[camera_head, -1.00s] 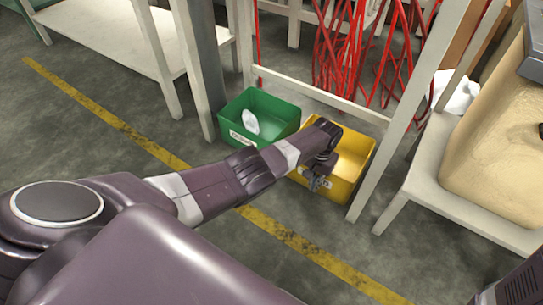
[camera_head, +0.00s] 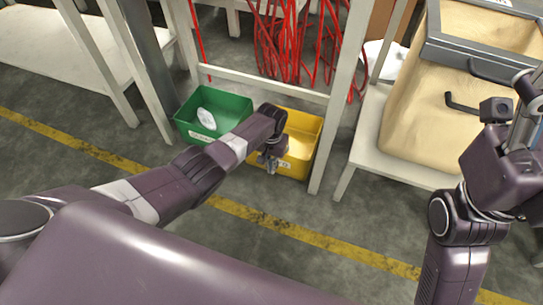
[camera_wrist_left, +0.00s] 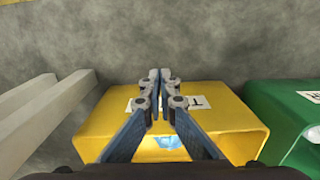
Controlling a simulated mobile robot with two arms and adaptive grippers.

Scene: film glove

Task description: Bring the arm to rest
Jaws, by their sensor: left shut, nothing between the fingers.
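My left arm (camera_head: 180,180) reaches out from the left in the head view. Its gripper (camera_head: 271,164) hangs at the front of the yellow bin (camera_head: 305,130), partly covering it. In the left wrist view the gripper (camera_wrist_left: 159,75) is shut with nothing between its fingertips, over the yellow bin (camera_wrist_left: 235,130). Something pale blue (camera_wrist_left: 168,141) shows low between the fingers, inside the bin. My right arm (camera_head: 465,230) stands raised at the right of the head view; its fingers are too unclear to judge.
A green bin (camera_head: 235,107) holding a white item (camera_head: 206,117) stands left of the yellow one. Red cables (camera_head: 280,45) hang behind. White table legs (camera_head: 340,100) stand close by. A beige container (camera_head: 410,110) is at right. The floor in front is clear.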

